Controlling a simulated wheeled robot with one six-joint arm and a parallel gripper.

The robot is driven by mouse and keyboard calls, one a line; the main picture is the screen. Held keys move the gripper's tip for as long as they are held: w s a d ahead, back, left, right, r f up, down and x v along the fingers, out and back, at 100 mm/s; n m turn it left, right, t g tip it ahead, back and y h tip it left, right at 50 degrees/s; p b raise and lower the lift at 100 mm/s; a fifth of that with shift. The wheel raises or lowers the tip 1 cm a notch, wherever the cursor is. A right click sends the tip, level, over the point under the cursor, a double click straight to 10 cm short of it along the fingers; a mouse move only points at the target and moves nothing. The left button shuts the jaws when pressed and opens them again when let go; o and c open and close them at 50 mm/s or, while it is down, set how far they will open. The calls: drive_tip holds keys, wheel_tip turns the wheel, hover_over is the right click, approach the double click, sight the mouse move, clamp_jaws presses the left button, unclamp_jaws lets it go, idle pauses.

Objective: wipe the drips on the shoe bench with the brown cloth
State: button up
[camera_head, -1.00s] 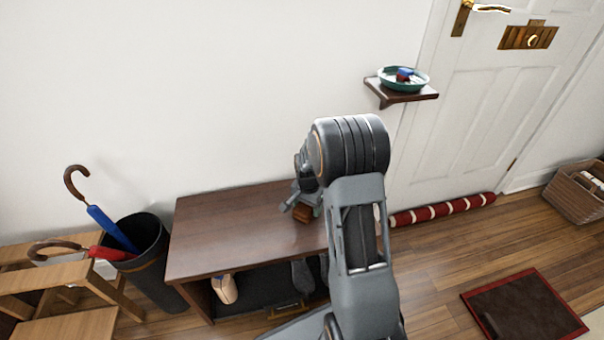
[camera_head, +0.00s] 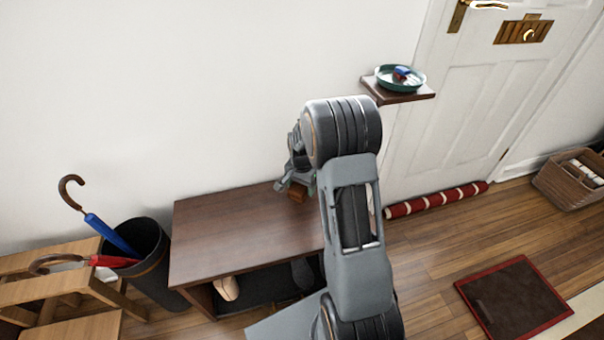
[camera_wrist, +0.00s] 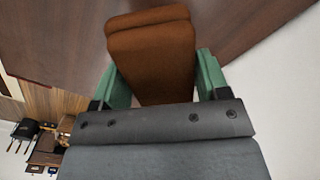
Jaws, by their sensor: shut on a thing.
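The shoe bench (camera_head: 235,232) is a dark brown wooden bench against the white wall, with an open lower space. My gripper (camera_head: 297,190) is over the back right part of its top. It is shut on the brown cloth (camera_wrist: 152,62), a folded orange-brown pad between the green fingers in the wrist view. A small part of the cloth (camera_head: 298,197) shows under the gripper in the head view. I cannot tell whether the cloth touches the bench top. No drips can be made out, and my arm hides the bench's right end.
A dark umbrella bin (camera_head: 155,262) and a wooden step stool (camera_head: 60,290) stand left of the bench. A small wall shelf (camera_head: 398,96) with a teal dish (camera_head: 400,80) is at right. A red striped draught stopper (camera_head: 436,200) lies by the door.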

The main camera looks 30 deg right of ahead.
drive_tip(key=shift+r+p, duration=1.1)
drive_tip(key=shift+r, duration=0.55)
